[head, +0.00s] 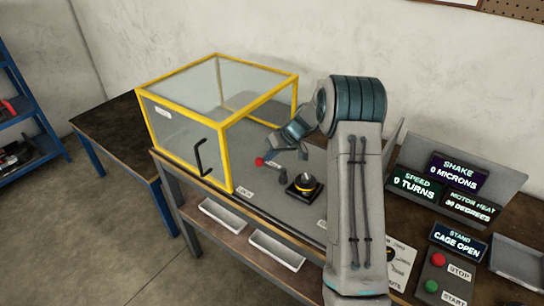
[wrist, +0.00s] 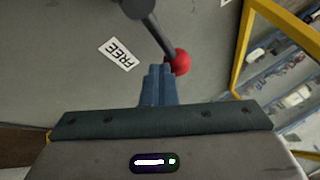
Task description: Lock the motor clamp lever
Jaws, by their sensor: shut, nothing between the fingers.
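The clamp lever is a dark rod with a red ball knob (head: 260,161), on the bench to the left of the motor (head: 304,186). In the wrist view the red knob (wrist: 180,61) is at the tips of my gripper (wrist: 158,70), whose fingers are together with nothing between them. The knob is close beside the fingertips; I cannot tell if they touch. A label reading FREE (wrist: 119,53) lies left of the lever rod. In the head view my gripper (head: 292,147) is partly hidden by my own arm.
A yellow-framed clear cage (head: 228,160) with a black handle stands left of the lever. A display reads CAGE OPEN (head: 457,239), and a box with STOP and START buttons (head: 444,275) is at the right. White trays (head: 277,250) sit on the lower shelf.

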